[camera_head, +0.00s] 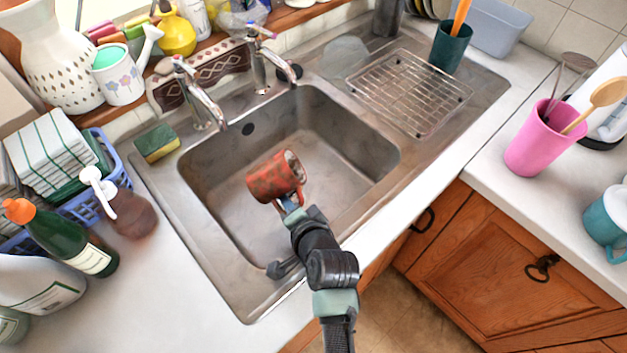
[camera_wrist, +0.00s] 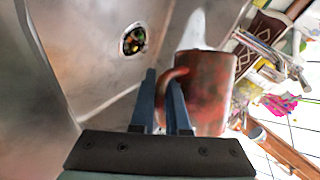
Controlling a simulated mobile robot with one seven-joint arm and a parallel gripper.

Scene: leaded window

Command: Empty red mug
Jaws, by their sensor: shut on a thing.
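The red mug (camera_head: 272,178), with mottled dark patches, is over the sink basin (camera_head: 225,165) in the head view. It is tilted onto its side, with its mouth facing right. Something greyish shows at the mouth; I cannot tell what it is. My gripper (camera_head: 289,203) is shut on the mug's handle from the near side. In the wrist view, the blue fingers of my gripper (camera_wrist: 168,98) are at the handle, and the mug body (camera_wrist: 212,85) is just right of them. How high the mug is above the basin floor is unclear.
The drain (camera_wrist: 134,41) has bits in it. Two taps (camera_head: 202,100) stand behind the basin. A wire rack (camera_head: 410,92) lies on the drainboard at right. A sponge (camera_head: 157,143), soap bottle (camera_head: 130,212) and green bottle (camera_head: 75,245) stand left. A pink cup (camera_head: 533,150) is far right.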

